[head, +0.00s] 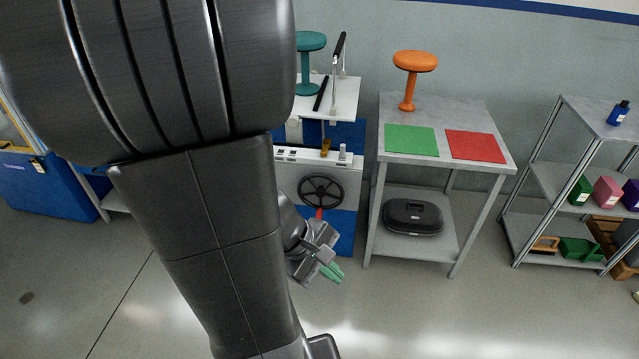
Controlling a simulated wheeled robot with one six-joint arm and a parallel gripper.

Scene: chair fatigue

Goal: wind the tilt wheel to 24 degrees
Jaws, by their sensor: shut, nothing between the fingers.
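The tilt wheel (320,191) is a black spoked handwheel on the pale front panel of the test machine (350,173). A red part (319,214) shows at its lower rim; I cannot tell if it is a handle or a marker. My gripper (335,272), with green fingertips, is shut and empty. It is in front of and below the wheel in the picture, apart from it. A white platform (345,98) above the panel carries a teal stool (308,62). I cannot read any angle scale. My arm hides the machine's left side.
A grey table (440,107) to the right holds an orange stool (414,62), a green mat (411,140) and a red mat (475,146); a black case (412,216) lies on its lower shelf. A metal rack (544,176) stands farther right. The floor in front is clear.

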